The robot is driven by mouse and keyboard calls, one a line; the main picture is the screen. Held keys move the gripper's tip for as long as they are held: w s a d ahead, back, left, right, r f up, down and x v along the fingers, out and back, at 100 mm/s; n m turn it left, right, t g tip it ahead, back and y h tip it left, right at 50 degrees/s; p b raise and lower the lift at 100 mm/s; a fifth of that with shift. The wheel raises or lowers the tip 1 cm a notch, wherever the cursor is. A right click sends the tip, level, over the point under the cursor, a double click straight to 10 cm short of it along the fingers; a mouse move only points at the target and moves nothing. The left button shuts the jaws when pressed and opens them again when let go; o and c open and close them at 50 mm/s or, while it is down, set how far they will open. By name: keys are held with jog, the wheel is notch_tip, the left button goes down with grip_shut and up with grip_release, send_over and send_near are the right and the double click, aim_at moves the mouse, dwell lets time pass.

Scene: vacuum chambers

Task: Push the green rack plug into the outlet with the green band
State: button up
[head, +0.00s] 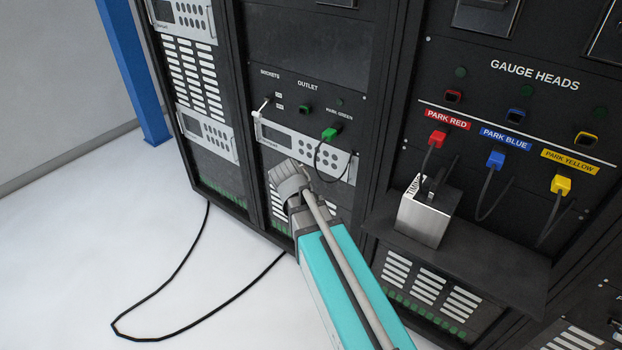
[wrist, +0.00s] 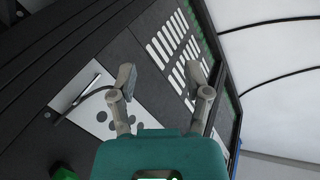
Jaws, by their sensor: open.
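The green rack plug (head: 329,133) sits at the PARK GREEN place on the middle rack, its dark cable hanging below. The outlet with the green band (head: 304,108) is to its upper left, under the OUTLET label, and nothing is in it. My gripper (head: 287,178) is below and left of the plug, in front of the rack, apart from both. In the wrist view my gripper (wrist: 163,82) is open, with nothing between its fingers. A green piece (wrist: 64,172) at the lower left edge there looks like the plug, mostly cut off.
A small lever (head: 263,103) is left of the outlet, beside the SOCKETS label. A white-faced unit with handles (head: 275,137) lies below. On the right rack, red (head: 437,138), blue (head: 495,159) and yellow (head: 561,184) plugs hang above a shelf with a metal box (head: 424,222).

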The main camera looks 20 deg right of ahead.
jog(key=s+a+f+m+g+y, duration=0.1)
jog(key=s+a+f+y, duration=0.1)
jog(key=s+a+y, duration=0.3)
jog(key=s, duration=0.3)
jog(key=shift+s+g, duration=0.15)
jog(key=shift+g, duration=0.25)
jog(key=shift+c, duration=0.4)
